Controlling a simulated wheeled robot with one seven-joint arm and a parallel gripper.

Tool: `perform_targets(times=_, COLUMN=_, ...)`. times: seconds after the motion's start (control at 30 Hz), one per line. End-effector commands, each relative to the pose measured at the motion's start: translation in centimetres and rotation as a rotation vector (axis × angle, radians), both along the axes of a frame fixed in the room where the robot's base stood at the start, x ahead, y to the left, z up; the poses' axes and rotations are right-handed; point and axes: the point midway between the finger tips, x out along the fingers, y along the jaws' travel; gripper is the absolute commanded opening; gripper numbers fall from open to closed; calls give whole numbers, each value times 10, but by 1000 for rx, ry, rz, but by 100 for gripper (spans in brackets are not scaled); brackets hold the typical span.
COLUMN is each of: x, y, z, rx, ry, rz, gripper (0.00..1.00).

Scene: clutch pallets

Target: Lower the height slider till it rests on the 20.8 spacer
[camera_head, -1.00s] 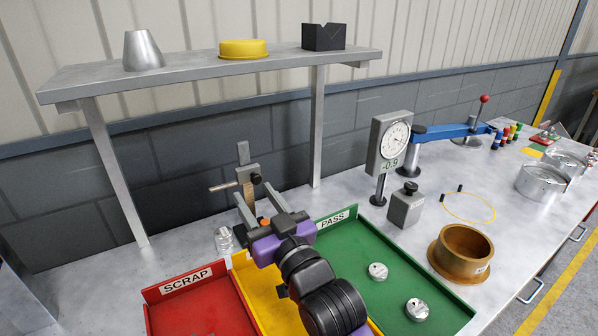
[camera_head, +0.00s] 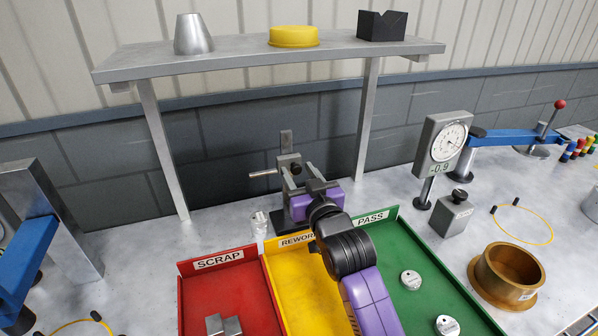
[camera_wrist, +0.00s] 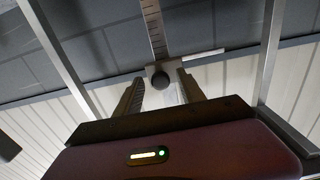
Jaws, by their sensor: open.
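The height slider (camera_head: 289,164), a grey block with a dark round knob and a thin rod to its left, sits on an upright scale bar (camera_head: 286,138) behind the REWORK tray. My gripper (camera_head: 305,184) is open just in front of it. In the wrist view the slider (camera_wrist: 172,72) and its knob show beyond and between my open fingers (camera_wrist: 160,92); I cannot tell whether they touch it. Small silver cylinders (camera_head: 259,222) stand left of the gauge. I cannot make out a 20.8 mark; the space under the slider is hidden by my gripper and arm.
Red SCRAP (camera_head: 219,259), yellow REWORK (camera_head: 298,240) and green PASS (camera_head: 372,218) trays lie in front. A shelf (camera_head: 250,60) stands over the gauge, its post (camera_head: 368,120) to the right. A dial stand (camera_head: 443,145) showing -0.9 and a grey block (camera_head: 453,213) stand right.

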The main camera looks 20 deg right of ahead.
Motion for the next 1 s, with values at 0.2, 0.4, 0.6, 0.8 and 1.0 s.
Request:
perform_targets(times=0.2, x=2, y=0, z=0, rx=0, ry=-1, rz=0, gripper=47)
perform_targets(times=0.4, x=2, y=0, z=0, rx=0, ry=-1, rz=0, gripper=21)
perform_targets(times=0.6, x=1, y=0, z=0, rx=0, ry=0, rz=0, gripper=0)
perform_targets(times=0.8, x=1, y=0, z=0, rx=1, ry=0, rz=0, gripper=0)
perform_targets(times=1.0, x=1, y=0, z=0, rx=1, ry=0, rz=0, gripper=0)
